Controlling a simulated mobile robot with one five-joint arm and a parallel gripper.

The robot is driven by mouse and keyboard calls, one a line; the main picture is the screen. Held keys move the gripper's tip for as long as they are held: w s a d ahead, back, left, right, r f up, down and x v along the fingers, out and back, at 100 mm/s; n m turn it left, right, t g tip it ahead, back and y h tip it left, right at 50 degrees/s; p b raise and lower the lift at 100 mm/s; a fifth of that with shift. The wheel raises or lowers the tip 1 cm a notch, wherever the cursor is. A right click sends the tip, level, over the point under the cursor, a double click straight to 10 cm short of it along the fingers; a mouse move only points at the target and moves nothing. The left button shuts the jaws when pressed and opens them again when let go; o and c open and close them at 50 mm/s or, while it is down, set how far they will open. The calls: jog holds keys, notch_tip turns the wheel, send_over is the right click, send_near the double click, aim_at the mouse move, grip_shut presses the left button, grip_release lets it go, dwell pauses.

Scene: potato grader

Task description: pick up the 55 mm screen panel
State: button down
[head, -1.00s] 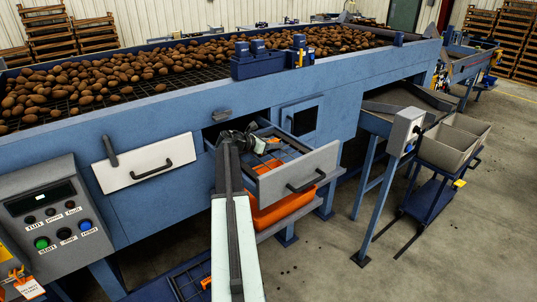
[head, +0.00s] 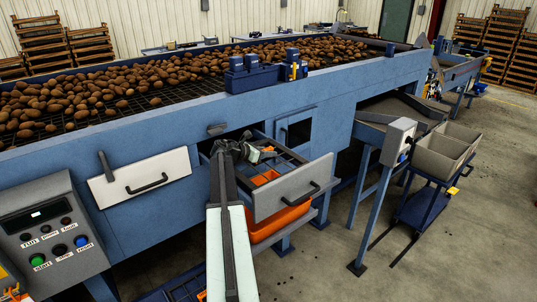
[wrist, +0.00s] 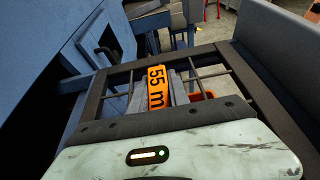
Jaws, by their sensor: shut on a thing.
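The 55 mm screen panel shows its orange label (wrist: 157,88), reading "55 m" with the rest hidden, in the wrist view. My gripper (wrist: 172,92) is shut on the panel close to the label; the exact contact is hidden. In the head view my gripper (head: 263,154) is inside the open grey drawer (head: 292,189) of the blue grader, near its back left. My arm hides part of the drawer's inside.
A closed white drawer (head: 140,179) is to the left, with a control panel (head: 46,226) beyond it. An orange bin (head: 281,222) is below the open drawer. Potatoes (head: 150,82) cover the grader's top. A cart with grey bins (head: 444,150) stands on the right.

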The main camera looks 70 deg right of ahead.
aim_at(267, 149)
notch_tip(267, 149, up, 5)
jog(key=p, duration=0.4)
jog(key=shift+w+a+f, duration=0.1)
jog(key=shift+w+a, duration=0.1)
jog(key=shift+a, duration=0.1)
jog(key=w+a, duration=0.9)
jog(key=a, duration=0.5)
jog(key=shift+w+a, duration=0.2)
jog(key=shift+a, duration=0.1)
